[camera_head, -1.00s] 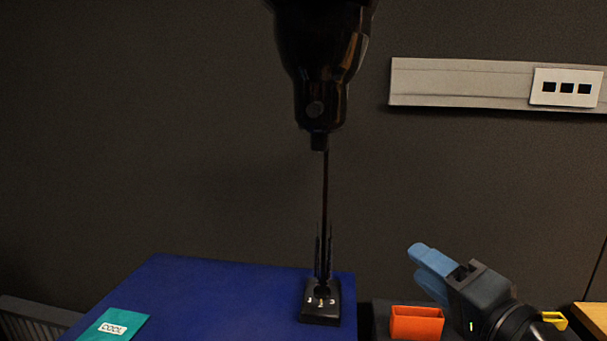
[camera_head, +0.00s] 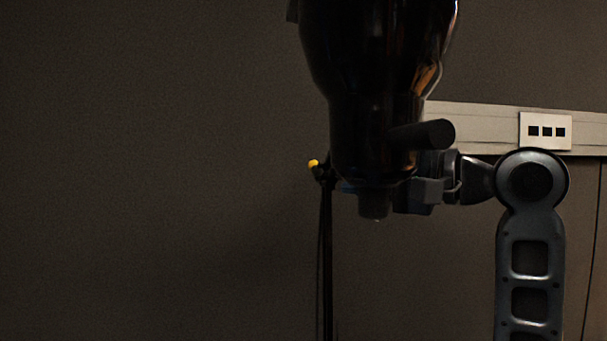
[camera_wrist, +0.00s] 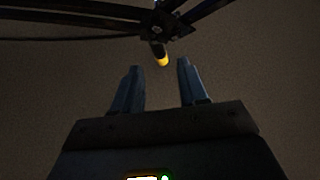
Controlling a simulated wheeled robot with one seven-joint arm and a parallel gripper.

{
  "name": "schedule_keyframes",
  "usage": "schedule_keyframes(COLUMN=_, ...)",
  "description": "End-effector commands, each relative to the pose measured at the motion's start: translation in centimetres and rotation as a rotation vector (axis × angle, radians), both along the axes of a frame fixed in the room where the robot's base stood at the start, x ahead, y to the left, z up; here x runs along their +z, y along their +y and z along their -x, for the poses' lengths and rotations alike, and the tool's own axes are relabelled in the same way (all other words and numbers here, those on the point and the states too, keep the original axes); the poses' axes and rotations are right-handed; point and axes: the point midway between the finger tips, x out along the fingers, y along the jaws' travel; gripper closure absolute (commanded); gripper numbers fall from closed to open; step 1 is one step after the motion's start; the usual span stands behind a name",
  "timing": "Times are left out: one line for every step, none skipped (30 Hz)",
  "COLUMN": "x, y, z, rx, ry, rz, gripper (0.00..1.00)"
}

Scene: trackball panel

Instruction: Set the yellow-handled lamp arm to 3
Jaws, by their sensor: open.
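The lamp's large black head (camera_head: 375,80) fills the upper middle of the head view. Its thin dark post (camera_head: 327,260) runs down below, and the base is out of frame. The yellow handle tip (camera_head: 313,163) shows at the left of the post's top. In the wrist view the yellow-ended handle (camera_wrist: 161,58) points toward my gripper (camera_wrist: 159,65), near the gap between the blue fingertips. The fingers are open and hold nothing; I cannot tell whether they touch the handle. In the head view my gripper is mostly hidden behind the lamp head.
Dark lamp bars (camera_wrist: 85,18) cross the top of the wrist view, close beyond the fingertips. A pale wall rail (camera_head: 470,120) with a white socket plate (camera_head: 545,131) is behind my arm at the right. The wall left of the post is clear.

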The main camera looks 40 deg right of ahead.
Motion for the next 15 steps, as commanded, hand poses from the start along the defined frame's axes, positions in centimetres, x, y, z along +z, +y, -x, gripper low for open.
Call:
schedule_keyframes(x=0.0, y=0.2, z=-0.6, rx=0.004, ry=0.001, rz=-0.001, gripper=0.57)
schedule_keyframes(x=0.0, y=0.3, z=-1.0, rx=0.005, ry=0.003, rz=0.0, gripper=0.57)
schedule_keyframes(x=0.0, y=0.4, z=-1.6, rx=0.004, ry=0.002, rz=-0.001, gripper=0.57)
schedule_keyframes(x=0.0, y=0.6, z=-2.0, rx=0.004, ry=0.001, rz=-0.001, gripper=0.57)
schedule_keyframes(x=0.0, y=0.7, z=-2.5, rx=0.004, ry=0.001, rz=-0.001, gripper=0.57)
schedule_keyframes(x=0.0, y=0.8, z=-3.2, rx=0.005, ry=0.003, rz=-0.001, gripper=0.57)
schedule_keyframes(x=0.0, y=0.9, z=-3.6, rx=0.005, ry=0.002, rz=-0.002, gripper=0.57)
schedule_keyframes(x=0.0, y=1.0, z=-4.1, rx=0.003, ry=0.001, rz=-0.001, gripper=0.57)
schedule_keyframes(x=0.0, y=1.1, z=-4.6, rx=0.003, ry=0.002, rz=-0.001, gripper=0.57)
schedule_keyframes(x=0.0, y=1.2, z=-5.0, rx=0.004, ry=0.002, rz=-0.001, gripper=0.57)
schedule_keyframes(x=0.0, y=1.3, z=-5.4, rx=0.003, ry=0.001, rz=-0.001, gripper=0.57)
schedule_keyframes(x=0.0, y=1.3, z=-5.8, rx=0.002, ry=0.001, rz=0.0, gripper=0.57)
schedule_keyframes(x=0.0, y=1.4, z=-6.1, rx=0.002, ry=0.001, rz=0.0, gripper=0.57)
schedule_keyframes(x=0.0, y=1.5, z=-6.3, rx=0.002, ry=0.001, rz=0.0, gripper=0.57)
schedule_keyframes(x=0.0, y=1.6, z=-6.6, rx=0.003, ry=0.001, rz=0.0, gripper=0.57)
